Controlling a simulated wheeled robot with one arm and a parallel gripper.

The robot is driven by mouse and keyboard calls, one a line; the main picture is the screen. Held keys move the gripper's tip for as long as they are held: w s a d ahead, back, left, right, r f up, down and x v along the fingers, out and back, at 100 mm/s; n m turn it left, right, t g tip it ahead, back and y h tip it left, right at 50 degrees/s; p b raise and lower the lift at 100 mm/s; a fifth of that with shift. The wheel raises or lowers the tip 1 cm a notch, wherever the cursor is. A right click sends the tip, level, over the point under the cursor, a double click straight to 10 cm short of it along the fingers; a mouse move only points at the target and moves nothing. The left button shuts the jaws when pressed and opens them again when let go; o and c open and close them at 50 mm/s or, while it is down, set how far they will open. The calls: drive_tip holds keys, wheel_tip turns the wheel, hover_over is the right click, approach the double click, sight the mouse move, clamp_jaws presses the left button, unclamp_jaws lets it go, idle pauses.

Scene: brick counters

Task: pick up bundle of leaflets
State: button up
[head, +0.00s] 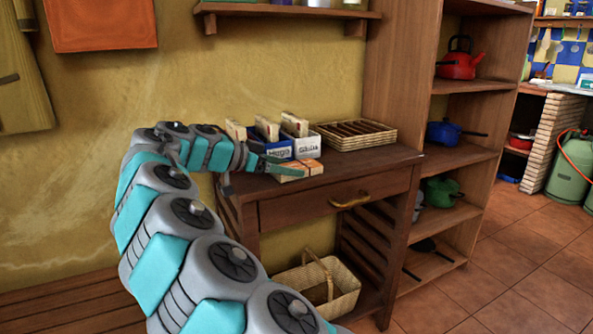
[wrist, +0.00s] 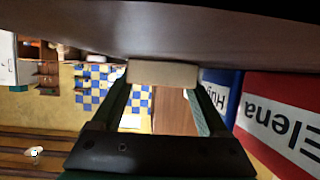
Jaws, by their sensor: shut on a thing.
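My gripper (head: 283,170) reaches over the front of the wooden cabinet top and is shut on a bundle of leaflets (head: 311,167), a small cream block with an orange-brown band. In the wrist view the bundle (wrist: 163,73) spans the far ends of both fingers of my gripper (wrist: 163,84), close to the cabinet surface. In the head view I cannot tell whether it touches the top. Three similar cream bundles stand upright in name-labelled boxes behind, the middle one (head: 267,128) among them.
A wicker tray (head: 388,137) lies at the cabinet's back right. Shelves (head: 470,85) with pots stand right.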

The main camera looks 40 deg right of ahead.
drive_tip(key=c, duration=0.4)
drive_tip(key=shift+r, duration=0.15)
